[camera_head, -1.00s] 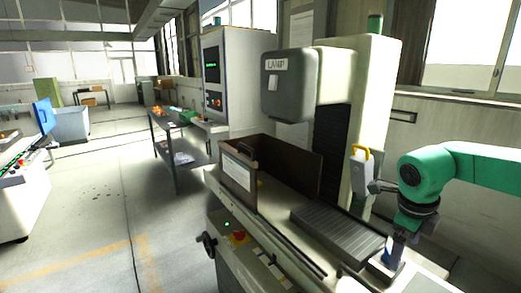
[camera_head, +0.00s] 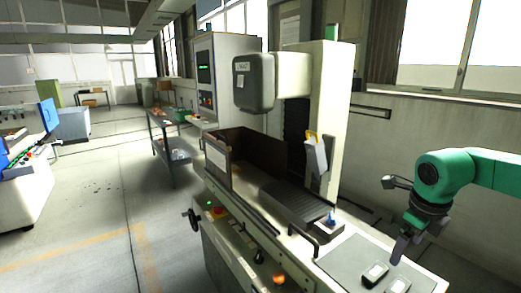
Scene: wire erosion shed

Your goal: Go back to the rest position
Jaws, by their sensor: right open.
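My right gripper (camera_head: 398,250) hangs at the end of its green arm (camera_head: 448,172) at the right. It points down, is open and seems empty, above or beside a grey mat (camera_head: 340,262) on the machine's front ledge. A small blue item (camera_head: 331,217) on a pale base stands near the end of the machine's dark ribbed bed (camera_head: 290,205), apart from the gripper. Two small dark-edged, pale-topped items lie on the mat, one (camera_head: 375,273) near the gripper and one (camera_head: 398,285) at the bottom edge. My left gripper is out of view.
A white bottle-like item with a yellow top (camera_head: 315,153) is by the column. A side table (camera_head: 165,150) stands behind.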

